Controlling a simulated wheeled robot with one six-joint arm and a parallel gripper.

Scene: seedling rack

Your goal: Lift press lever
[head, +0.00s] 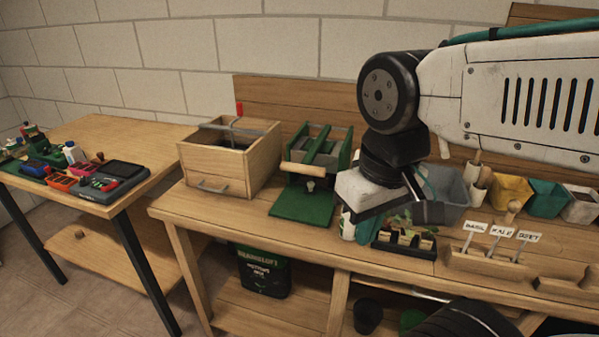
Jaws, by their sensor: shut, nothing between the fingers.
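The green press (288,207) stands on the wooden workbench, left of the middle of the head view. Its lever has a pale wooden handle (302,170) lying crosswise at the front, above the green base plate. Green bars run back from the handle between the press's side walls. My gripper (398,212) is to the right of the press, over the bench and apart from the handle. It is shut and empty. Its fingertips are hard to make out against the dark seedling tray behind.
A wooden box (213,163) with a red-tipped lever stands left of the press. A seedling tray (405,248) and a wooden label holder (487,265) are near and right of my gripper. Coloured pots (547,198) line the back right. A side table (120,132) stands left.

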